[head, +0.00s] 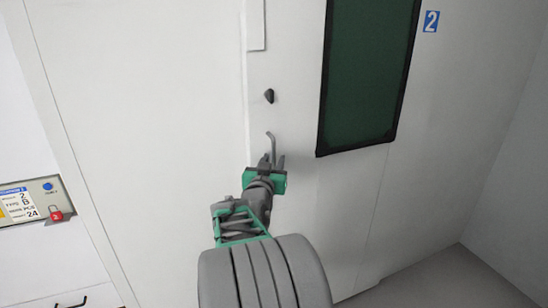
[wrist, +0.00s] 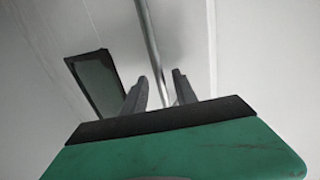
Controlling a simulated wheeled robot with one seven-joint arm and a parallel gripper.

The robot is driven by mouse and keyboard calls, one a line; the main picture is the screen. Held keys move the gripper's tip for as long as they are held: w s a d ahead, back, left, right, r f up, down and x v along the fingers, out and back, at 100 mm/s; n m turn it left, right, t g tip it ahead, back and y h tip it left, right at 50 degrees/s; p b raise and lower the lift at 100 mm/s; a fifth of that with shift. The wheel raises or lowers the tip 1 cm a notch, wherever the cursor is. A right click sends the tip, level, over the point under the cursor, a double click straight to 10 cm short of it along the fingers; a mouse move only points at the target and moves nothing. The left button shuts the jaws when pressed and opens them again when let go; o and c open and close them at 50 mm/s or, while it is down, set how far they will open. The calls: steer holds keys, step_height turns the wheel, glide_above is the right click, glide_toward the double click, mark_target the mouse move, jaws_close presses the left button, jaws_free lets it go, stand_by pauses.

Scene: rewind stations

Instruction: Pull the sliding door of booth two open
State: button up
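The white sliding door (head: 300,210) of booth two fills the middle of the head view, with a dark green window (head: 365,75) and a blue sign reading 2 (head: 431,21) beside the window. A thin grey handle bar (head: 272,143) with a bent top stands near the door's left edge. My gripper (head: 271,161) is at the lower part of this bar. In the wrist view, the two dark fingers (wrist: 158,82) are apart, and the bar (wrist: 150,40) runs down between them, with gaps visible on both sides. The bar's lower end is hidden behind my gripper.
A small black knob (head: 269,96) sits above the handle. A grey wall (head: 515,190) stands at right, with bare floor (head: 450,280) at lower right.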

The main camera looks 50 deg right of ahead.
steer(key=shift+x, duration=0.85)
steer(key=shift+c, duration=0.2)
jaws_close()
stand_by(0.5)
